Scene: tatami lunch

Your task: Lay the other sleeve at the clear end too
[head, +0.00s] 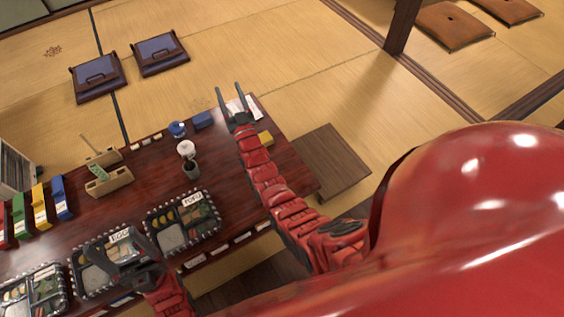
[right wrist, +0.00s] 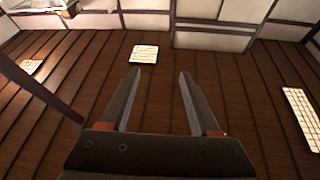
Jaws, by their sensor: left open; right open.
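A white paper-like piece, perhaps a sleeve (head: 243,105), lies at the far right end of the dark red table (head: 143,172). My right gripper (head: 228,88) is open just to its left in the head view, fingers pointing up the picture; part of the piece is hidden behind it. I cannot tell whether it is one sleeve or two. In the right wrist view the open fingers (right wrist: 158,75) have nothing between them. My left gripper (head: 108,238) is open over the bento box labelled EGG (head: 90,278), at the table's near side.
A TOFU bento (head: 160,238) stands right of the EGG one. A blue block (head: 202,120), a yellow block (head: 265,138), a dark cup (head: 191,170) and a wooden holder (head: 108,180) stand on the table.

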